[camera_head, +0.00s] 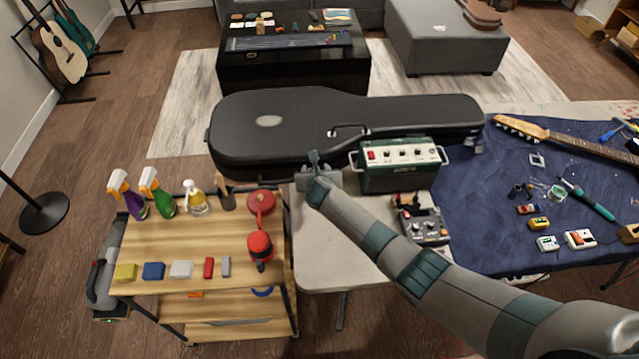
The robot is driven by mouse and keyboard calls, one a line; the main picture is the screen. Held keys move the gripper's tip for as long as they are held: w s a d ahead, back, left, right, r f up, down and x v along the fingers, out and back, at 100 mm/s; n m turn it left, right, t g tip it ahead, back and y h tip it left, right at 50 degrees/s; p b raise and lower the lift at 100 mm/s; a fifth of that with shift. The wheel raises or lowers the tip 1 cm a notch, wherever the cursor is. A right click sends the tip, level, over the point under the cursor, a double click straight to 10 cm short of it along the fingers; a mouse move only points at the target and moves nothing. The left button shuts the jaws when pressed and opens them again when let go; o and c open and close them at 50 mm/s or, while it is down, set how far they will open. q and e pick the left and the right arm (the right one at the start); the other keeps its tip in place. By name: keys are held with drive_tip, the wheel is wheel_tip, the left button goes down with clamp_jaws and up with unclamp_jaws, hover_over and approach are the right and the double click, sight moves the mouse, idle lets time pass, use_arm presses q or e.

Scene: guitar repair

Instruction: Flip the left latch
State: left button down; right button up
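A closed black guitar case (400,106) lies across the back of the table, its handle (348,131) on the side facing me. I cannot make out the left latch; it is too small or hidden behind my gripper. My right arm reaches in from the lower right. Its gripper (315,160) is at the near side of the case, left of the handle. The fingers are too small to tell open from shut, or whether they touch the case. My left gripper is not in view.
A green amplifier (398,168) stands close right of my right gripper, against the case front. A grey pedal (424,226) sits nearer. A wooden cart (190,245) with bottles and blocks stands left. A blue cloth (475,215) with tools and a guitar neck lies right.

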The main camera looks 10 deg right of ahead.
drive_tip(key=b+v, duration=0.2)
drive_tip(key=v, duration=1.4)
idle(0.3)
